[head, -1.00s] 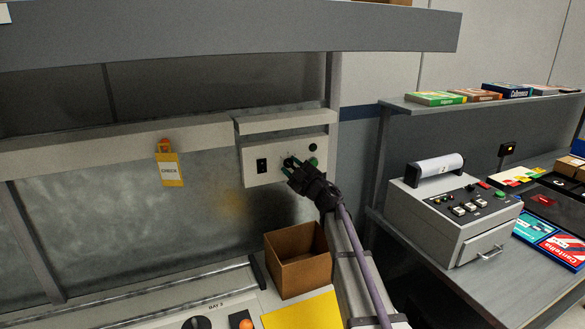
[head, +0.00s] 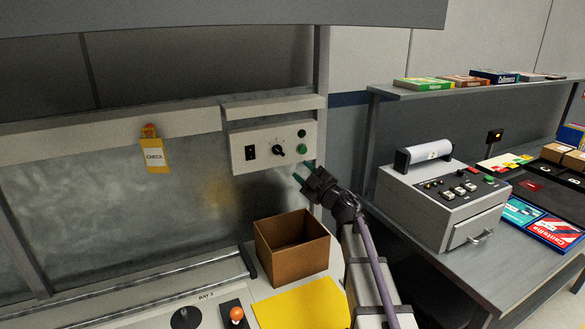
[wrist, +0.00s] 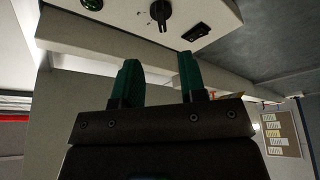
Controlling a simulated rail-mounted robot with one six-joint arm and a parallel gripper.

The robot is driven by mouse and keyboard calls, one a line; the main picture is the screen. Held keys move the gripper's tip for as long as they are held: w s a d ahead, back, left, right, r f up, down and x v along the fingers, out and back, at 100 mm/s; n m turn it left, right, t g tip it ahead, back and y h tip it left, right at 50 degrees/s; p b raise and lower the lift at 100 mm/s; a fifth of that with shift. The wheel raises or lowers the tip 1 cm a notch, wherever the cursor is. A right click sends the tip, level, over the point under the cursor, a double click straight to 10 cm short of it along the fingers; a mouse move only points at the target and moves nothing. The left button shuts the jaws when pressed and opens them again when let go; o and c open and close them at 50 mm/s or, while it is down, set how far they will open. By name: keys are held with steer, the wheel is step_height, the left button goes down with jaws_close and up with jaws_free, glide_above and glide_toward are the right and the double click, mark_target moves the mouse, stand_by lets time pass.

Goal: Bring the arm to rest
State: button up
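My gripper (head: 303,172) hangs just below and right of the control panel (head: 235,158) on the wall, apart from it. In the wrist view my gripper (wrist: 160,66) has its two green fingers spread with nothing between them. The panel's black knob (head: 278,150) is in plain sight, and it also shows in the wrist view (wrist: 160,12) beyond the fingertips. A black switch (head: 250,152) sits left of the knob and a green button (head: 301,148) lies on the panel's right side.
An open brown box (head: 291,262) stands below my gripper, with a yellow sheet (head: 305,305) in front. A yellow CHECK tag (head: 154,156) hangs at left. A grey machine (head: 440,205) stands on the right-hand bench under a shelf of boxes (head: 495,76).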

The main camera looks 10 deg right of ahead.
steer(key=d+f+m+g+h, duration=0.1)
steer(key=d+f+m+h, duration=0.3)
steer(key=d+m+h, duration=0.85)
steer(key=s+a+f+m+g+h, duration=0.1)
steer(key=s+f+m+g+h, duration=0.25)
steer(key=s+f+g, duration=0.6)
steer(key=s+a+f+g+y, duration=0.3)
steer(key=s+a, duration=0.5)
steer(key=s, duration=0.3)
steer(key=s+a+f+g+y, duration=0.3)
steer(key=s+a+f+g, duration=0.2)
steer(key=s+a, duration=0.3)
steer(key=s, duration=0.3)
steer(key=shift+s+a+n, duration=0.25)
steer(key=shift+a+n, duration=0.05)
steer(key=shift+a, duration=0.1)
